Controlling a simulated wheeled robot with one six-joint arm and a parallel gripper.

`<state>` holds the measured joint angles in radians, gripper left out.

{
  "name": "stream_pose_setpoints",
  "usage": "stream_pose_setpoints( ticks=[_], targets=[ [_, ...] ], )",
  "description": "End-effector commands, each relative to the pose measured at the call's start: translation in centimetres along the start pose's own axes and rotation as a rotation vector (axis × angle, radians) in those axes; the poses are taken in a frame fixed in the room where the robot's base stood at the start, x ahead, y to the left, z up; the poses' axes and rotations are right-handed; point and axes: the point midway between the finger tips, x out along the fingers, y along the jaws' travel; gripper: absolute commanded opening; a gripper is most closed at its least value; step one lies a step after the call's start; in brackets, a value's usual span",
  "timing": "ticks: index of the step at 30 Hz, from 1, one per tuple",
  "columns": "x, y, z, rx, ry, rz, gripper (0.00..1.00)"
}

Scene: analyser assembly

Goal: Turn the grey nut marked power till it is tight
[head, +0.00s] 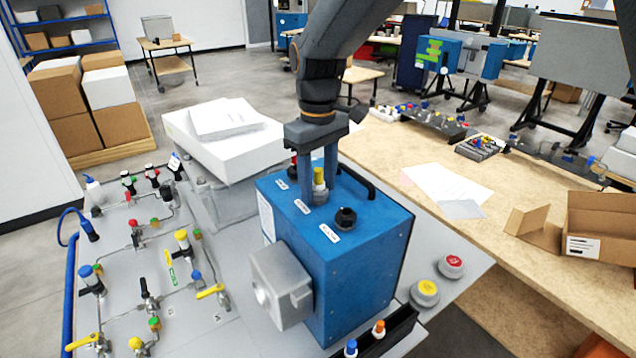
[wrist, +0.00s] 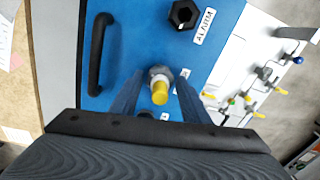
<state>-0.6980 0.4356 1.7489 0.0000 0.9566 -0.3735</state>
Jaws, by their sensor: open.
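The blue analyser box (head: 360,250) stands on the grey bench with a row of labelled fittings on top. The grey nut (wrist: 162,74) sits on the middle fitting, around a plug with a yellow end (wrist: 159,93); the yellow end also shows in the head view (head: 319,176). Its label is partly hidden in the wrist view and too small to read in the head view. My gripper (head: 319,192) points down over this fitting. Its fingers stand apart, one on each side of the nut, which they partly hide. I cannot tell whether either finger touches it.
A black nut (head: 346,217) is on the box near its front, beside a label. A black handle (wrist: 98,55) rises along one edge of the top. A red-ended fitting lies behind my gripper. Valves crowd the panel at left; red (head: 452,262) and yellow (head: 426,289) buttons stand at right.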

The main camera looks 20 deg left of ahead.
Motion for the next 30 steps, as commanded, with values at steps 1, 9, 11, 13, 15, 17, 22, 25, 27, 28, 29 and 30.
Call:
stream_pose_setpoints(
  ticks=[1,9,11,13,15,17,22,25,27,28,29,30],
  targets=[
    [0.01,-0.01,0.01,-0.060,0.000,0.000,0.42],
    [0.02,-0.03,0.03,-0.403,0.000,0.000,0.42],
    [0.03,-0.04,0.04,-0.480,0.000,0.000,0.42],
    [0.03,-0.04,0.04,-0.568,0.000,0.000,0.42],
    [0.03,-0.05,0.04,-0.657,0.000,0.000,0.42],
    [0.03,-0.05,0.05,-0.733,0.000,0.000,0.42],
    [0.04,-0.06,0.05,-0.949,0.000,0.000,0.42],
    [0.04,-0.07,0.05,-1.075,0.000,0.000,0.42],
    [0.04,-0.07,0.06,-1.164,0.000,0.000,0.42],
    [0.05,-0.07,0.06,-1.202,0.000,0.000,0.42],
    [0.05,-0.07,0.06,-1.240,0.000,0.000,0.42],
    [0.05,-0.07,0.06,-1.291,0.000,0.000,0.42]
  ],
)
